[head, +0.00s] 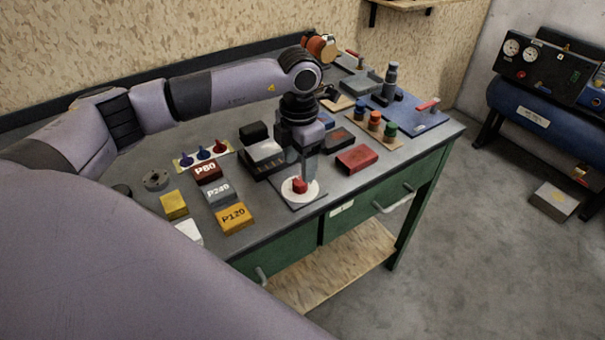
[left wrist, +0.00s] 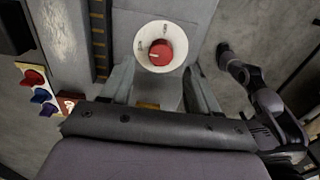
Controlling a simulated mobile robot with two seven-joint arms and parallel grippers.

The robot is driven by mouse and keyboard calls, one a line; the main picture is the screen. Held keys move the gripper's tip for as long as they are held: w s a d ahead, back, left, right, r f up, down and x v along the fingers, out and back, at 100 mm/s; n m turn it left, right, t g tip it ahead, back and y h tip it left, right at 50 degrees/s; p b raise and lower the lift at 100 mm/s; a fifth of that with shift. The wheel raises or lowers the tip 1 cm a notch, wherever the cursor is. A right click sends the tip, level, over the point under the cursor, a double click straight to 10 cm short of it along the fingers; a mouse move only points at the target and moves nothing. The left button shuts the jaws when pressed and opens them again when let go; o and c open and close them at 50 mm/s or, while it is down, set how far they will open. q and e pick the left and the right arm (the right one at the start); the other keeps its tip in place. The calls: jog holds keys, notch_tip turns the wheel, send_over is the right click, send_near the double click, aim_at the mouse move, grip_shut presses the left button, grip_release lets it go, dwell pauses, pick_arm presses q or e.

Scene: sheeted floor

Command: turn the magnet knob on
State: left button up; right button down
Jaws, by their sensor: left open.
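The magnet knob (head: 299,185) is red and sits on a round white dial (head: 311,193) on a grey plate near the bench's front edge. In the left wrist view the red knob (left wrist: 161,52) shows a pale pointer line on its left side, inside the white dial (left wrist: 143,38). My left gripper (head: 302,172) points down just above the knob. In the left wrist view its two fingers (left wrist: 160,85) are apart, on either side below the dial, with nothing between them. I cannot tell whether a finger touches the dial.
Blocks marked P80 (head: 206,172), P240 (head: 219,193) and P120 (head: 234,218) lie left of the dial. A red block (head: 359,158) lies to its right. Colored knobs on a wooden board (head: 374,127) stand farther right. Green drawers (head: 385,195) are below the bench top.

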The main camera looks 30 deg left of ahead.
aim_at(300, 181)
pick_arm(q)
jog(key=shift+f+p, duration=0.35)
jog(key=shift+f, duration=2.15)
jog(key=c, duration=1)
jog(key=shift+c, duration=0.2)
